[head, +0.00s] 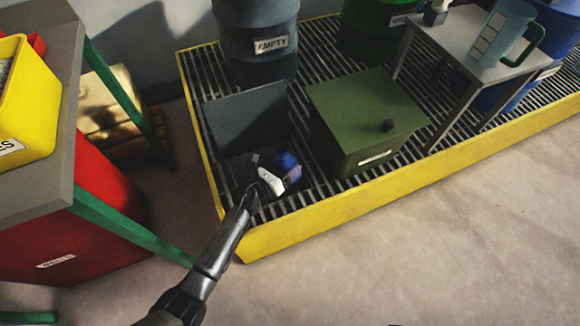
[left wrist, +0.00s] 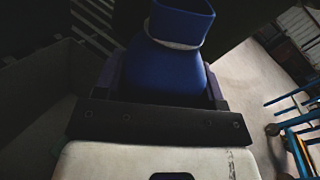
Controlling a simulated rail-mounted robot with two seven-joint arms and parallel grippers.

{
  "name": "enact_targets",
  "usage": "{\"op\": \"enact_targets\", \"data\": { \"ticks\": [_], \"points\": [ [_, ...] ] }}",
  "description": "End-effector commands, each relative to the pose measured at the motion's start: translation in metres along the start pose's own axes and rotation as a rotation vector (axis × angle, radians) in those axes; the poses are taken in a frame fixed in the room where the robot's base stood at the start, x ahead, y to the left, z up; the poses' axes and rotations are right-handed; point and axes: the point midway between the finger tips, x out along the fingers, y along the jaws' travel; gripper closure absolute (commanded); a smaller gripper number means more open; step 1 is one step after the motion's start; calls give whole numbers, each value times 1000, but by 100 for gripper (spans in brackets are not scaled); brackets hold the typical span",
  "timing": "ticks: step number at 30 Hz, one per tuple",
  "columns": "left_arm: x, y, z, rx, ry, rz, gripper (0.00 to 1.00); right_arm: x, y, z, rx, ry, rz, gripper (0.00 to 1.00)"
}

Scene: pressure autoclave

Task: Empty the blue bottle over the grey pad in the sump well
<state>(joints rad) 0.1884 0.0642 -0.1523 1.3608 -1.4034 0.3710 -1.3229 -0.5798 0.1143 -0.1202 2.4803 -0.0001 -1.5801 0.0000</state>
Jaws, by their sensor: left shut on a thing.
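The blue bottle (head: 287,160) is over the near left part of the spill deck, in front of a dark upright panel. My left gripper (head: 279,175) is shut on it. In the left wrist view the blue bottle (left wrist: 175,65) sits between the two fingers, its wide neck with a pale ring toward the top of the picture. I cannot tell how far it is tilted or whether liquid leaves it. The sump well seems to be the dark area (head: 232,178) below the panel; the grey pad cannot be made out. My right gripper is not in view.
The slatted deck has a yellow rim (head: 330,203). A dark panel (head: 245,118) stands behind the bottle and a green box (head: 365,115) to its right. A drum labelled EMPTY (head: 257,40) stands behind. A bench with a yellow bin (head: 30,100) is at left. The floor in front is clear.

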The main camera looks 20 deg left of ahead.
Motion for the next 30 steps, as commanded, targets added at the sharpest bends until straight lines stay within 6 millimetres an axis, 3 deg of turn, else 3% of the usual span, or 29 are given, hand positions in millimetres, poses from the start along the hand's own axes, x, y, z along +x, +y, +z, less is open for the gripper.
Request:
{"op": "enact_targets", "data": {
  "ticks": [5,20,30],
  "points": [
    [0,6,6,-125,0,0,63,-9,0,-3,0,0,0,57],
    [0,-8,-2,-488,1,-2,63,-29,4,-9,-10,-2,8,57],
    [0,-10,-16,-877,2,-1,63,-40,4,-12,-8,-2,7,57]
  ]
}}
